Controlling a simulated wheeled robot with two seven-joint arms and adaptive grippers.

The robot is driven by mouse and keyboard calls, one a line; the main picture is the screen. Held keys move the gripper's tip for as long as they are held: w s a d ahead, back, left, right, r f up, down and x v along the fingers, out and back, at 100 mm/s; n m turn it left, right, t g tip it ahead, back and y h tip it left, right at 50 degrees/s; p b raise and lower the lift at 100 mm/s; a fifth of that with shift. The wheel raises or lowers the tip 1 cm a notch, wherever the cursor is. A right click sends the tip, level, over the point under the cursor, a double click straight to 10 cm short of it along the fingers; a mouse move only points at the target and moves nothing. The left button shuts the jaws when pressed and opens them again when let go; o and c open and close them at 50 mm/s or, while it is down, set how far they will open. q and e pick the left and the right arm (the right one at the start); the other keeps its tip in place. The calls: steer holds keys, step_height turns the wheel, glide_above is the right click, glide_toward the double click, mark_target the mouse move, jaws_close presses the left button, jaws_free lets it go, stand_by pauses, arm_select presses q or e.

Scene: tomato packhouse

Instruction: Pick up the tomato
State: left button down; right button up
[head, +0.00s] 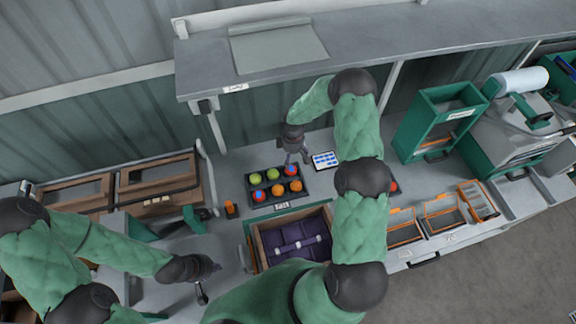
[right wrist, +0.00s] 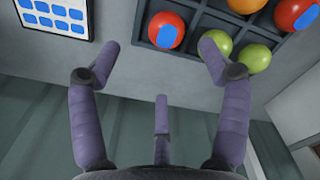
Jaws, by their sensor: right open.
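A black compartment tray (head: 283,205) on the worktop holds several tomatoes in two rows. A red tomato with a blue patch (head: 291,170) sits in its far right cell, and shows in the right wrist view (right wrist: 166,31). Two green tomatoes (head: 264,177) share that row; a second red, blue-patched tomato (head: 258,195) and two orange tomatoes (head: 286,188) fill the near row. My right gripper (head: 297,158) is open and empty just beyond the far right cell, its purple fingers (right wrist: 160,75) spread apart. My left gripper (head: 208,283) hangs at lower left, away from the tray; its opening is unclear.
A card with blue squares (head: 325,160) lies right of the tray. A wooden crate with purple lining (head: 262,252) stands in front. A shelf (head: 390,38) overhangs behind. Orange-edged bins (head: 404,228) and a green box (head: 428,125) stand right. A red item (head: 393,187) is partly hidden by my right arm.

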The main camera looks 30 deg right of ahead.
mark_target(291, 168)
step_height(291, 168, down, 2)
steer(key=shift+s+f, duration=0.15)
steer(key=shift+f, duration=0.6)
steer(key=f, duration=0.2)
steer(key=a+f+p, duration=0.1)
steer(key=f, duration=0.1)
steer(key=shift+d+f, duration=0.1)
steer(key=shift+f, duration=0.5)
steer(key=c, duration=0.9)
